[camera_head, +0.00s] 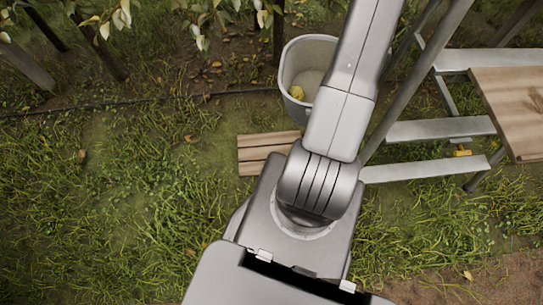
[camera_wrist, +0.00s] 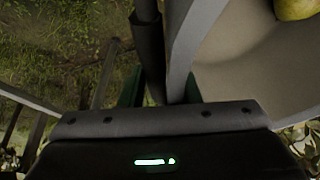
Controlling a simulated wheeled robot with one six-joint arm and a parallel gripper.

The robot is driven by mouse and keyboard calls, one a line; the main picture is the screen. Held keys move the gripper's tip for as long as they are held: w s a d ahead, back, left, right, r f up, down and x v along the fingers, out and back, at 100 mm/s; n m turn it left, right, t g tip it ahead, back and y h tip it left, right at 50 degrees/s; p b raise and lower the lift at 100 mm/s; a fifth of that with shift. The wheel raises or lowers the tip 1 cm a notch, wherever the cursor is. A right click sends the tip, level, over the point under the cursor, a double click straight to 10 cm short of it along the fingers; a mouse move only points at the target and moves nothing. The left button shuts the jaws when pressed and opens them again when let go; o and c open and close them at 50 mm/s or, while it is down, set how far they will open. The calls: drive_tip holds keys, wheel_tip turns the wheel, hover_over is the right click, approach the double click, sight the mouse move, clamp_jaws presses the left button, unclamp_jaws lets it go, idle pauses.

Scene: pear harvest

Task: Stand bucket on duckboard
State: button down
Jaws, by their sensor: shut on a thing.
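The grey bucket (camera_head: 293,62) shows in the camera_head view at upper centre, open end up, with a yellow-green pear (camera_head: 296,92) inside. The slatted wooden duckboard (camera_head: 262,143) lies on the grass nearer to me, partly hidden by my arm. The bucket appears just beyond the duckboard's far edge; I cannot tell whether it is off the ground. In the wrist view, my gripper (camera_wrist: 160,93) is shut on the bucket's rim (camera_wrist: 192,42). The pale bucket interior (camera_wrist: 245,65) and the pear (camera_wrist: 297,8) are to the right. My gripper is hidden in the camera_head view.
A metal ladder or stand (camera_head: 440,130) with flat treads is close to the right of my arm. A wooden board (camera_head: 515,105) is at the right edge. Trunks and leafy branches (camera_head: 110,25) line the back. A dark hose (camera_head: 150,98) crosses the grass. Open grass lies left.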

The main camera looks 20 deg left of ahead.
drive_tip(key=a+f+n+y+b, duration=0.1)
drive_tip(key=a+f+b, duration=0.4)
drive_tip(key=f, duration=1.2)
drive_tip(key=s+a+f+n+g+y+b, duration=0.1)
drive_tip(key=a+f+n+b, duration=0.2)
drive_tip(key=f+b, duration=1)
drive_tip(key=s+a+f+n+g+b, duration=0.1)
drive_tip(key=a+f+n+b, duration=0.2)
drive_tip(key=f, duration=2)
drive_tip(key=a+b, duration=0.4)
drive_tip(key=b, duration=0.3)
drive_tip(key=shift+f+y, duration=0.25)
drive_tip(key=shift+y, duration=0.15)
drive_tip(key=shift+f+b, duration=0.2)
drive_tip(key=shift+b, duration=0.1)
drive_tip(key=c, duration=1.1)
unclamp_jaws()
drive_tip(key=shift+o, duration=0.2)
drive_tip(key=p+v, duration=0.4)
drive_tip(key=v, duration=0.8)
drive_tip(key=shift+r, duration=0.2)
